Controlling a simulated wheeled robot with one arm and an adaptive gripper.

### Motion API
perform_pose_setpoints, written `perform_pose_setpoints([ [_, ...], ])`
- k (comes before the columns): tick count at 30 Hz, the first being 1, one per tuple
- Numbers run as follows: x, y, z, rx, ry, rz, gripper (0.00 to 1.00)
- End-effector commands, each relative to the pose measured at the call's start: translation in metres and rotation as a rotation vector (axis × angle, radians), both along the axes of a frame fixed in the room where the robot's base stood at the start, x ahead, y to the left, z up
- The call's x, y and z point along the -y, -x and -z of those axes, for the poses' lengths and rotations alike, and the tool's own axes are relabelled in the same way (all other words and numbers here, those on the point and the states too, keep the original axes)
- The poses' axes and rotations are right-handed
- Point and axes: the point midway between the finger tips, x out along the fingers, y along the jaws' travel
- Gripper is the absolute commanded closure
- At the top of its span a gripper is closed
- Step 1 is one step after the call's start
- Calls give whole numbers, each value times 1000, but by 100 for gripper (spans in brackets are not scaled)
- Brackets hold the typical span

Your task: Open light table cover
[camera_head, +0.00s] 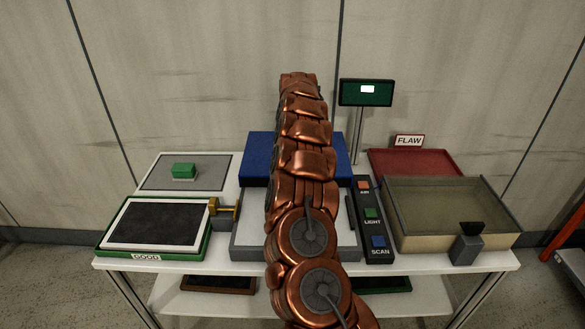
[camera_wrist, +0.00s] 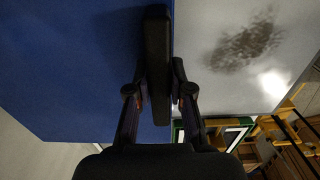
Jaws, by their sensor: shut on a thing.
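The blue cover (camera_head: 257,150) of the light table shows on both sides of my arm in the head view, at the back of the light table (camera_head: 246,252). The table's pale top shows in front of it. In the wrist view the blue cover (camera_wrist: 70,70) fills the left side. A dark bar-like handle (camera_wrist: 157,65) stands upright along its edge. My gripper (camera_wrist: 157,90) has one finger on each side of this handle and is shut on it. In the head view my arm hides the gripper, the handle and the cover's middle.
A control strip (camera_head: 370,220) with several coloured buttons lies right of the light table. Farther right stands an open box (camera_head: 450,240) before a red FLAW tray (camera_head: 415,161). The green GOOD tray (camera_head: 103,249) is left, with a brass-coloured part (camera_head: 224,207) beside it. A screen (camera_head: 367,93) stands behind.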

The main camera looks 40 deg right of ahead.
Motion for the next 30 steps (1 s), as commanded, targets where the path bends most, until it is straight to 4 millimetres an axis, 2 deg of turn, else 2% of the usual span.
perform_pose_setpoints([
  [11,1,0,0,1,-2,2,100],
  [12,1,0,0,1,-2,2,77],
  [19,1,0,0,1,-1,2,54],
  [30,2,0,-4,0,0,3,54],
])
